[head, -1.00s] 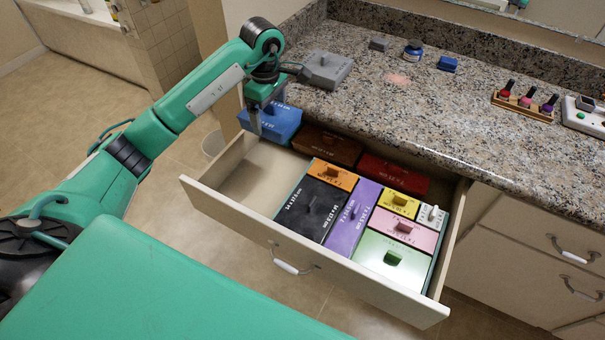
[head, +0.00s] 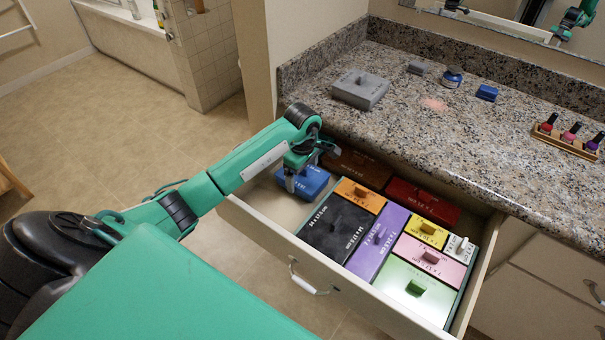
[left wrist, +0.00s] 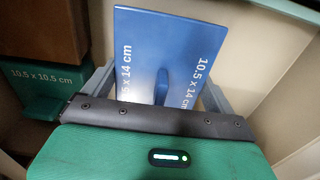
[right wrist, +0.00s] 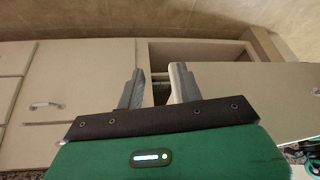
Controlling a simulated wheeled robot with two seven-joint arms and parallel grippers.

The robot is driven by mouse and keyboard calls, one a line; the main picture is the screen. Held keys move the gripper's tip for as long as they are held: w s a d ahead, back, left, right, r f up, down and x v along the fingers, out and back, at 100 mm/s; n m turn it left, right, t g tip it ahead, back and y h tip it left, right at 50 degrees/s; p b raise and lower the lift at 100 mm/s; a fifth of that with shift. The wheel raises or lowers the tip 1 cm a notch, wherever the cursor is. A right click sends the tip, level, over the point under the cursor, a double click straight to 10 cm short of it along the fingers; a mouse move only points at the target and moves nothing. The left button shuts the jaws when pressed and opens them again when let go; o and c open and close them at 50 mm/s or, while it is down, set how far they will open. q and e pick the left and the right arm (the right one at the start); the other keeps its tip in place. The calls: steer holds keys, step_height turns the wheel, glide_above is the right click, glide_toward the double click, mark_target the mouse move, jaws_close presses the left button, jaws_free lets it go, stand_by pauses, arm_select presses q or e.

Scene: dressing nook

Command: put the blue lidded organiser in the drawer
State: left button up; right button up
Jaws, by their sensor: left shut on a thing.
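The blue lidded organiser (head: 312,183) is at the back left of the open drawer (head: 264,232), over its bare floor and left of the brown box. I cannot tell whether it touches the floor. Its labelled lid also fills the middle of the left wrist view (left wrist: 185,45). My left gripper (head: 297,180) is above it, shut on its lid handle; the fingers partly hide the lid. My right gripper (right wrist: 155,90) is open and empty, with the drawer unit in front of it, and is outside the head view.
The drawer also holds brown (head: 357,167), red (head: 422,202), orange (head: 361,194), black (head: 335,228), purple (head: 378,243) and light green (head: 412,290) boxes, among others. The drawer's front left floor is bare. The granite counter (head: 440,130) overhangs the drawer's back; a grey box (head: 360,88) stands on it.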

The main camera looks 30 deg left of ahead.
arm_select(q)
steer(key=shift+f, duration=0.1)
arm_select(e)
steer(key=shift+w+a, duration=0.1)
arm_select(q)
steer(key=o, duration=0.8)
steer(key=shift+c, duration=0.2)
arm_select(e)
steer(key=shift+a+f, duration=0.1)
arm_select(q)
steer(key=shift+r, duration=0.35)
step_height(320, 180, up, 11)
steer(key=shift+f+p, duration=0.1)
steer(key=shift+p, duration=0.45)
steer(key=shift+r, duration=0.4)
arm_select(e)
steer(key=shift+s+d+r+g+h, duration=0.15)
steer(key=shift+s+d+g, duration=0.2)
steer(key=shift+d, duration=0.2)
steer(key=shift+s+d+r+g+h, duration=0.15)
steer(key=shift+s+d+g, duration=0.1)
steer(key=shift+s+d, duration=0.25)
